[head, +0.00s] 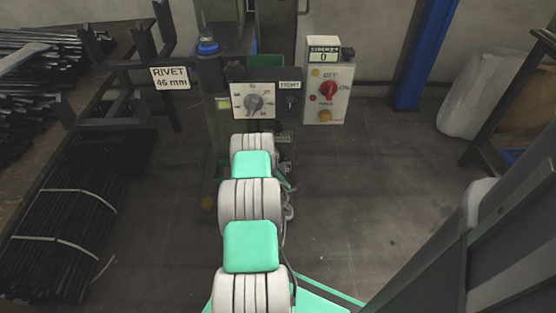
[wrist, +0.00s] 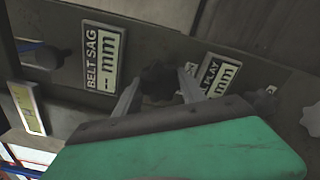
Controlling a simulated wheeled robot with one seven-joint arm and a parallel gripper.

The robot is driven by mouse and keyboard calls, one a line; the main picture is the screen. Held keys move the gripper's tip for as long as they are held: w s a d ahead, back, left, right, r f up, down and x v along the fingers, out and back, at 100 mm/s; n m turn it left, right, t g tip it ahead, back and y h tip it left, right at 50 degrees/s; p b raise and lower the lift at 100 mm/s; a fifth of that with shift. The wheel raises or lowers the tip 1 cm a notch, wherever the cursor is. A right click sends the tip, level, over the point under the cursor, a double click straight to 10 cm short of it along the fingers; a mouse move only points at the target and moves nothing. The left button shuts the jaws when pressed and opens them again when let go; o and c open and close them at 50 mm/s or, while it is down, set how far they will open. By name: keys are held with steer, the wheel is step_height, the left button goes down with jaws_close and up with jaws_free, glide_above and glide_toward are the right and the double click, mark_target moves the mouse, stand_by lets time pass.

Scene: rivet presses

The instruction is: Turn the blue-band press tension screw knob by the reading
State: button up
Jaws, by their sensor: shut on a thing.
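In the wrist view my gripper (wrist: 160,88) has its two pale fingers on either side of a dark lobed knob (wrist: 157,76), shut on it. The knob sits on a dark panel between a "BELT SAG -- mm" plate (wrist: 104,56) and a "PLAY -- mm" plate (wrist: 216,77), both showing dashes; the second is partly covered by a finger. In the head view the press column (head: 211,85) carries a blue band (head: 208,47). A dial (head: 254,101) with a grey pointer knob faces me. My arm hides the gripper and the held knob there.
A control box (head: 328,105) right of the dial has a red OFF/ON switch (head: 328,90) and a display (head: 324,56) reading 0. A "RIVET 46 mm" sign (head: 170,78) hangs on a dark rack at left. Floor (head: 370,180) is clear at right.

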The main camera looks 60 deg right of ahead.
steer(key=m, duration=0.3)
steer(key=shift+r+m, duration=0.1)
steer(key=shift+m, duration=0.2)
steer(key=m, duration=0.3)
steer(key=shift+m, duration=0.3)
steer(key=m+p, duration=0.1)
steer(key=m, duration=0.5)
steer(key=shift+r, duration=0.1)
steer(key=o, duration=1.4)
steer(key=shift+c, duration=0.2)
steer(key=p+v, duration=0.1)
steer(key=v, duration=0.6)
steer(key=shift+s+a, duration=0.15)
steer(key=shift+a, duration=0.2)
steer(key=shift+p, duration=0.3)
